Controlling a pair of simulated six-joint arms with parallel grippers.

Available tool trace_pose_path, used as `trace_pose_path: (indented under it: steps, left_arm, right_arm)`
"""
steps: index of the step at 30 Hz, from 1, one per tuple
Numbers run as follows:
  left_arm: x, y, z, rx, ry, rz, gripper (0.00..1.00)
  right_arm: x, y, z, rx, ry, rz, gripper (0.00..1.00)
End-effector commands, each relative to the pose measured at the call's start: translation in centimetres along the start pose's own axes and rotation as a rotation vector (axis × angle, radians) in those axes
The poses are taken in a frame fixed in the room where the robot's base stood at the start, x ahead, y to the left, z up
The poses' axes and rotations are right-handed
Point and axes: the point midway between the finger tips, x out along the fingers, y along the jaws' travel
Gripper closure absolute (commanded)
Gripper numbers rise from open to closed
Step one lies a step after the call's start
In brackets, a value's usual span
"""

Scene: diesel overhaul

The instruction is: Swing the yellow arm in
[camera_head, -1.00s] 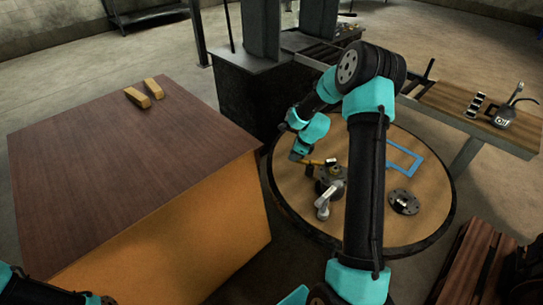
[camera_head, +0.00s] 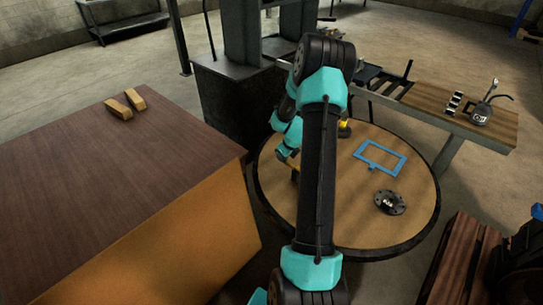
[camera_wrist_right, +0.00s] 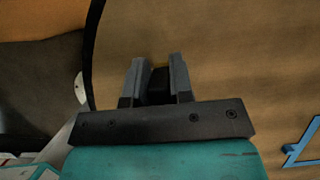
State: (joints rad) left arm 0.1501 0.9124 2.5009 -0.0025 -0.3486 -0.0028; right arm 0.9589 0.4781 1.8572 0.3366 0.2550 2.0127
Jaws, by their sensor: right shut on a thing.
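In the head view my right arm hides much of the round table (camera_head: 400,225). My right gripper (camera_head: 293,174) points down over the table's left part. In the right wrist view the gripper (camera_wrist_right: 158,80) is shut on a small dark piece (camera_wrist_right: 157,88); I cannot tell whether it belongs to the yellow arm. A small yellow part on a dark base (camera_head: 343,125) shows just right of my arm; I cannot tell whether it is the yellow arm. The fixture in the middle is hidden. My left gripper is out of view.
A blue frame (camera_head: 401,166) and a dark round flange (camera_head: 389,202) lie on the table's right side. A brown-topped box (camera_head: 120,190) with two yellowish blocks (camera_head: 118,109) stands left. A bench with an oil can (camera_head: 481,113) is behind right.

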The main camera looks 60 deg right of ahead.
Motion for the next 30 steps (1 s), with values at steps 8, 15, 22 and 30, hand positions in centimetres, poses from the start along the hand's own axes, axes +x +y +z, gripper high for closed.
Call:
trace_pose_path:
  steps: [8,15,22,30]
  left_arm:
    - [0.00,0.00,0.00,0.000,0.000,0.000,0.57]
    - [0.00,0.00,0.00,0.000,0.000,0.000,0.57]
    - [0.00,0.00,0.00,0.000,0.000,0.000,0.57]
    - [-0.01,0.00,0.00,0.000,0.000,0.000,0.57]
  right_arm:
    - [-0.17,-0.39,-0.29,0.017,-0.002,-0.008,1.00]
    - [-0.16,-0.40,-0.28,0.017,-0.002,-0.008,0.72]
    - [-0.14,-0.36,-0.30,0.015,-0.001,-0.007,0.53]
    - [-0.28,-0.34,-0.30,0.014,-0.001,-0.006,0.53]
